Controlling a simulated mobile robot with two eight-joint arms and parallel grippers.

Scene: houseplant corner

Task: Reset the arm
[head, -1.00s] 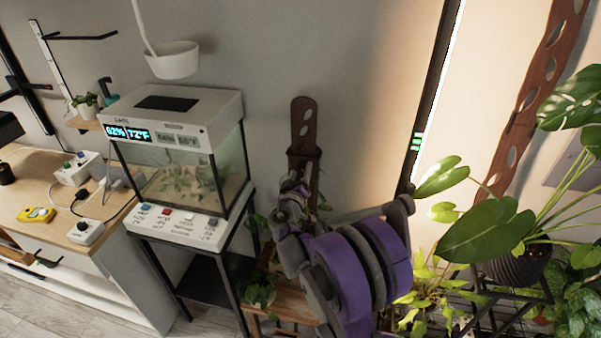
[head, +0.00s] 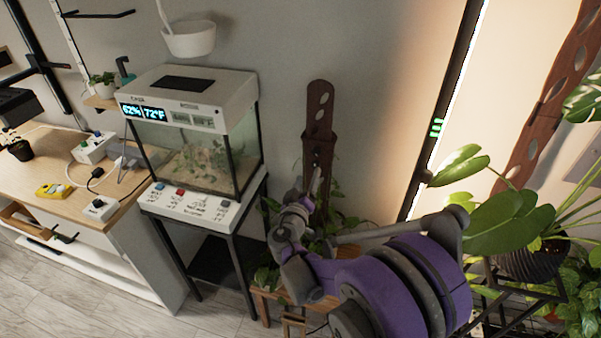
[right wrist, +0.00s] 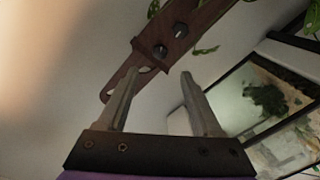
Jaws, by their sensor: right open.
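My right arm (head: 400,285), purple and grey, reaches in from the lower right in the head view. Its right gripper (head: 315,182) points up in front of the brown wooden plant holder on the wall, small and partly hidden by my wrist. In the right wrist view the gripper (right wrist: 160,82) has its two grey fingers apart with nothing between them. The brown slatted holder (right wrist: 175,35) lies beyond the fingertips there. My left gripper is in neither view.
A glass terrarium (head: 205,165) on a black stand is left of my arm. A low wooden stool (head: 270,300) with plants is below it. A large leafy plant (head: 495,225) stands at right. A white hanging pot (head: 188,42) is above the terrarium.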

